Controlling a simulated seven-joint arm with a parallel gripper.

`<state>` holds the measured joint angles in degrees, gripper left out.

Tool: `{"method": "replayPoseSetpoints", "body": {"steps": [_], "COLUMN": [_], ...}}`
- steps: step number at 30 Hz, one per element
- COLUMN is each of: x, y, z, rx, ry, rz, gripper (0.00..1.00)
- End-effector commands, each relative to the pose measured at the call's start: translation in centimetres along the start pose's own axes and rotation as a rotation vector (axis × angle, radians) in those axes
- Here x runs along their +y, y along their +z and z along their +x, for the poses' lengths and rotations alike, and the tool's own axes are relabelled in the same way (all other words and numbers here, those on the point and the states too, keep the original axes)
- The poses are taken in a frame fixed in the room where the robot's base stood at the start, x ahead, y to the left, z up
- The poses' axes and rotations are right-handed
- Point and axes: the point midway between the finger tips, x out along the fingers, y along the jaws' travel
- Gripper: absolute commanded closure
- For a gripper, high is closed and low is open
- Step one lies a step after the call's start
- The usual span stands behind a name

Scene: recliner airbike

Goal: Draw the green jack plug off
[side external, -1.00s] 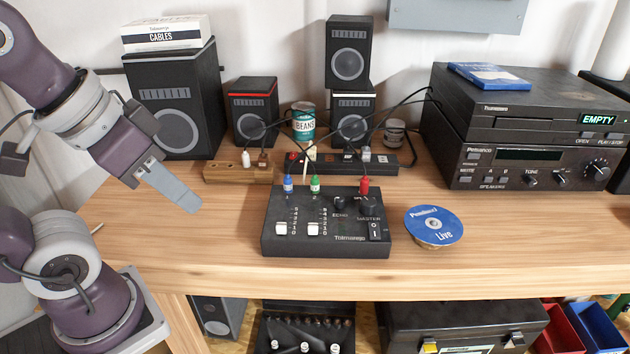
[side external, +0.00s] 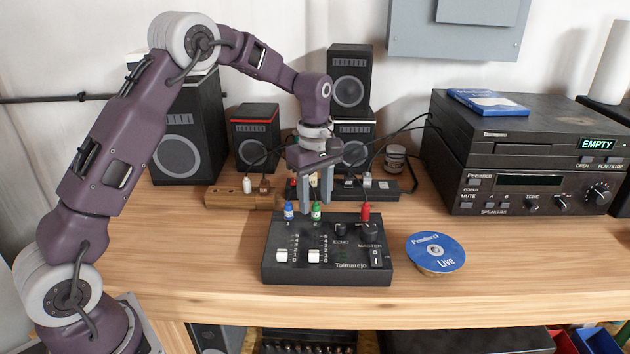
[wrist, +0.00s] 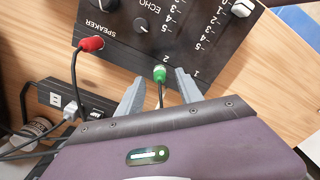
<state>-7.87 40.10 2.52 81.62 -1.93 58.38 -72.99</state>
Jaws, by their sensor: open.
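The green jack plug (side external: 316,212) stands upright in the rear edge of the black mixer box (side external: 325,268), at the socket marked 2. It also shows in the wrist view (wrist: 160,74), with its cable running back from it. My gripper (side external: 316,200) points down just above and around the plug. In the wrist view its two open fingers (wrist: 157,88) lie one on each side of the green plug and cable, with a gap on both sides. The blue jack plug (side external: 289,211) is left of it and the red jack plug (side external: 365,212) is right, both in the mixer.
Power strips (side external: 240,198) and cables lie behind the mixer, near my gripper. Speakers (side external: 257,138) stand at the back. A disc (side external: 435,252) lies right of the mixer, and a stereo stack (side external: 530,150) stands at the right. The table front is clear.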

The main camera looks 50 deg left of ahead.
Motion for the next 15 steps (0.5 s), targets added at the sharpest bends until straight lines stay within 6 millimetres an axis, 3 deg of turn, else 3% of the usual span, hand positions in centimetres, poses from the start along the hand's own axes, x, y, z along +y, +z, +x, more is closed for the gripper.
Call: {"method": "replayPoseSetpoints", "body": {"steps": [4,12,15], "x": [0.0,0.0,0.0], "y": [0.0,0.0,0.0], "z": [1.7,2.0,1.9], "rx": [0.000,0.001,0.001], "ry": [-0.001,0.001,0.001], "rz": [0.001,0.003,0.003], "gripper": [0.57,0.57,0.75]}}
